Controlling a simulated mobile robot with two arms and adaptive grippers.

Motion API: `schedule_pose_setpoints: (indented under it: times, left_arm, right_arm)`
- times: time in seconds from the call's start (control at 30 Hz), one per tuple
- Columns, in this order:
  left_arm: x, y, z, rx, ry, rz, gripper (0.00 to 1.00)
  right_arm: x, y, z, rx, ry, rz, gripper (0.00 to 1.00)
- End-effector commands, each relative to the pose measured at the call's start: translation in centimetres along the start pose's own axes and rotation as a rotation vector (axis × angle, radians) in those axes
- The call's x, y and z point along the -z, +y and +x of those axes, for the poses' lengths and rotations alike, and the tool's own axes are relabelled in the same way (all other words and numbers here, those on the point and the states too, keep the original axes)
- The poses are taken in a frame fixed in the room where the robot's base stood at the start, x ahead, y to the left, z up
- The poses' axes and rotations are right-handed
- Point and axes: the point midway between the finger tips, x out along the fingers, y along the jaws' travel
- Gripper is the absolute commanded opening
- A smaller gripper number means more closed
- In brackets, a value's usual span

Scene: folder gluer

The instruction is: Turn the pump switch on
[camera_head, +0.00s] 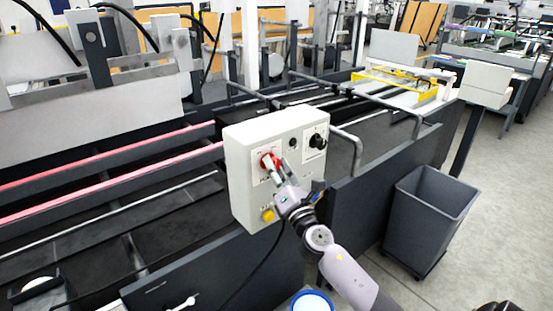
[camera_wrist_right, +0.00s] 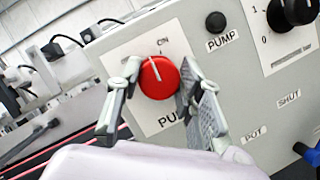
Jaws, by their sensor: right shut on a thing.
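The pump switch is a round red knob (camera_wrist_right: 158,77) on the pale control box (camera_head: 236,165). In the head view it shows as a bit of red (camera_head: 266,161) at the box's upper left, mostly behind my gripper. My right gripper (camera_head: 274,170) is shut on the knob, with one finger on each side of it in the right wrist view (camera_wrist_right: 155,90). The knob's white line points up and slightly left, and the word ON stands above it to the right. Part of the label below is hidden. My left gripper is not in view.
A yellow knob (camera_head: 268,214) is low on the box. A grey bin (camera_head: 425,215) stands on the floor to the right, beside the machine's dark side panel (camera_head: 375,195).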

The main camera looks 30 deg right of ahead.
Motion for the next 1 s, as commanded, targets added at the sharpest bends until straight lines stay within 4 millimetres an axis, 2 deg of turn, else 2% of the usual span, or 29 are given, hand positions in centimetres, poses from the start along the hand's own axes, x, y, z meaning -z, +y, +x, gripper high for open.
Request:
schedule_pose_setpoints:
  times: [0.03,0.1,0.5,1.0]
  left_arm:
    - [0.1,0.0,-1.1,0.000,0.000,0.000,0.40]
    - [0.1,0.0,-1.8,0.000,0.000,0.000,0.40]
    - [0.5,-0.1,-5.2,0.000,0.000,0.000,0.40]
    - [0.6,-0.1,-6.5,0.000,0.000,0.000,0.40]
  right_arm:
    - [-0.4,0.3,0.1,0.019,-0.001,0.044,0.06]
    - [-0.4,0.4,0.1,0.044,0.000,0.104,0.06]
    - [-0.3,0.2,0.1,0.163,0.000,0.389,0.06]
    - [-0.1,0.0,0.0,0.216,-0.001,0.518,0.06]
